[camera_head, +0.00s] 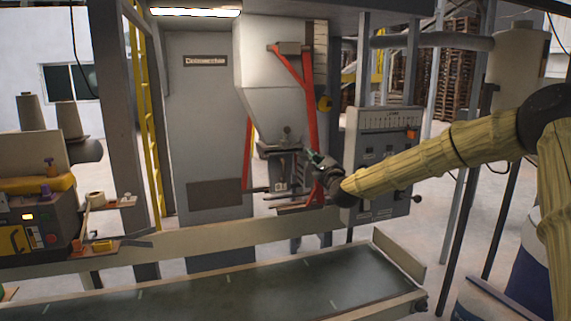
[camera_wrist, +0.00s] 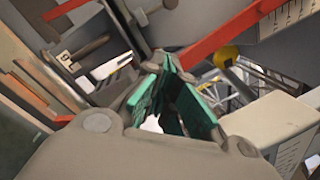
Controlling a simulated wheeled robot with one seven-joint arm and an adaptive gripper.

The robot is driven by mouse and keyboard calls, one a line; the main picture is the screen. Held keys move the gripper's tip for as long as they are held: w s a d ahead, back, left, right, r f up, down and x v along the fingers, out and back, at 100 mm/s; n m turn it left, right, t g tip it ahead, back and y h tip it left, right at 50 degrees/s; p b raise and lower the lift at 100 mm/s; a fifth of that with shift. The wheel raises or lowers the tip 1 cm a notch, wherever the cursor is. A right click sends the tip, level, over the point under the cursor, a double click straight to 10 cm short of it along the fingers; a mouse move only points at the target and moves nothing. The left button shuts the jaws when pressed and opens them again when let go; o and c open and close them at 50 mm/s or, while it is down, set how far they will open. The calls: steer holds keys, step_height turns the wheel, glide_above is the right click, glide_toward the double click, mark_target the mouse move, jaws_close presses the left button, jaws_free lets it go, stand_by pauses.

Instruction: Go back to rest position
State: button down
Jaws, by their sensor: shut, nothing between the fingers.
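My gripper (camera_head: 318,160) is at the end of my yellow-sleeved arm, which reaches in from the right in the head view. It is in front of the sack filler's spout area, below the grey hopper (camera_head: 283,65) and beside the red struts. In the wrist view its green-padded fingers (camera_wrist: 172,100) lean together at the tips, and I see nothing held between them. I cannot tell from the head view how close the fingers are to the filler's metal parts.
A control panel (camera_head: 381,150) with an orange knob stands just behind my forearm. A conveyor (camera_head: 240,290) runs along the front, its belt empty. A sewing unit with thread cones (camera_head: 68,120) is at the left.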

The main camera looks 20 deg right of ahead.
steer(key=shift+f, duration=0.1)
